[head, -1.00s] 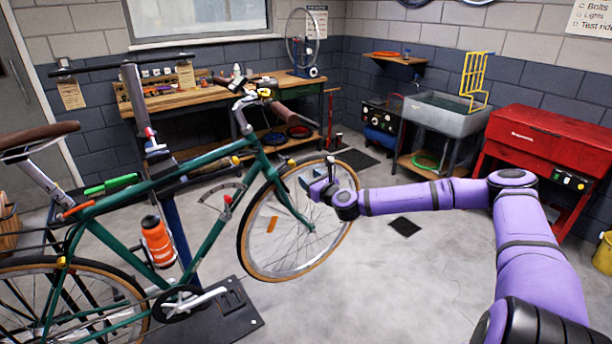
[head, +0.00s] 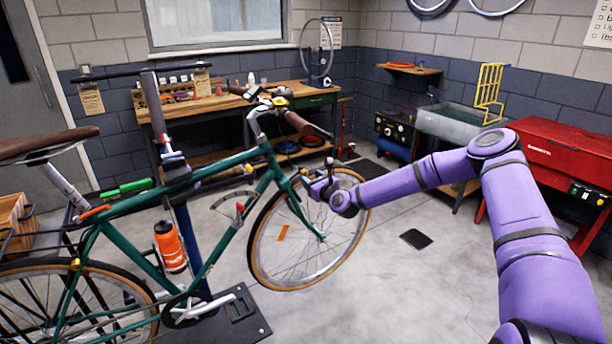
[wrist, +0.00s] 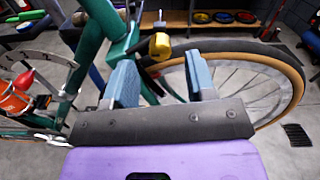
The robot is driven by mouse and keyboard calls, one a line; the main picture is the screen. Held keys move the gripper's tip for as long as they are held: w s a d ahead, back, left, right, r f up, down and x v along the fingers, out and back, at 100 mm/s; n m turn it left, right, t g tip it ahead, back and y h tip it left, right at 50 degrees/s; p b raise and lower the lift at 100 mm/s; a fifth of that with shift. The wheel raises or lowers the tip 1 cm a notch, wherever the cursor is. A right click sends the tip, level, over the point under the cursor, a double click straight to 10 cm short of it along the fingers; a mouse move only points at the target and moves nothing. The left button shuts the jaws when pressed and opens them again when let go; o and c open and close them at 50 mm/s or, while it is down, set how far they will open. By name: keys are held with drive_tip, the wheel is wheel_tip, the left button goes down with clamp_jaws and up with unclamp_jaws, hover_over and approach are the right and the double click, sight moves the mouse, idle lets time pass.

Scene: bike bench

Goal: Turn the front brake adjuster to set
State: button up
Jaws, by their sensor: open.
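The green bicycle (head: 190,188) stands clamped upright. Beside its down tube is a grey marked arc (head: 232,199) with a red-tipped lever (head: 240,208), which looks like the brake adjuster; its markings are too small to read. In the wrist view the arc (wrist: 45,54) and red tip (wrist: 24,80) are at the left, outside the jaws. My gripper (head: 314,188) is open and empty by the front wheel (head: 270,284). In the wrist view my gripper (wrist: 163,82) has its two blue-grey fingers apart, with the tyre and a yellow fitting (wrist: 160,45) beyond them.
An orange bottle (head: 170,247) sits on the frame. The stand's dark base plate (head: 245,325) lies below. A wooden workbench (head: 215,105) is behind, with a sink (head: 450,122) and red cabinet (head: 560,150) to the right.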

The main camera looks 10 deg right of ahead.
sight(307, 174)
drive_tip(key=shift+x, duration=2.05)
drive_tip(key=c, duration=0.9)
